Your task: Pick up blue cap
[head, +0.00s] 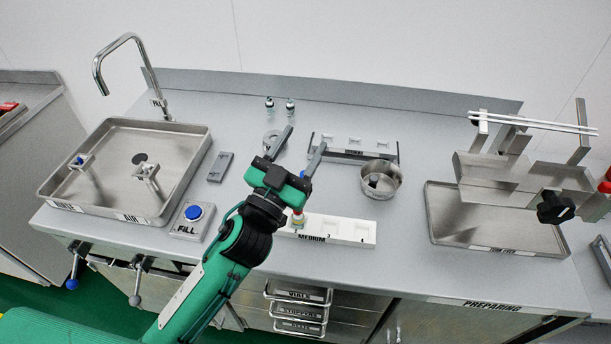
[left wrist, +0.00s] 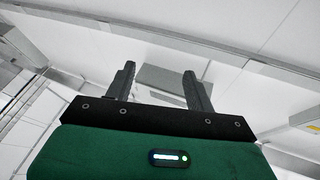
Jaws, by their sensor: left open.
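My left gripper (head: 306,138) is above the middle of the counter, its two fingers apart and pointing toward the back. It also shows in the left wrist view (left wrist: 161,80), with nothing held between the fingers. A small blue piece (head: 302,174) shows at the right side of the gripper, mostly hidden by it; I cannot tell whether it is the blue cap. My right gripper is not in view.
A metal sink tray (head: 190,135) and a FILL box with a blue button (head: 193,212) are on the left. A steel cup (head: 393,181), a back rack (head: 387,152) and two small dark-topped bottles (head: 290,108) stand nearby. A metal stand and tray (head: 440,235) occupy the right.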

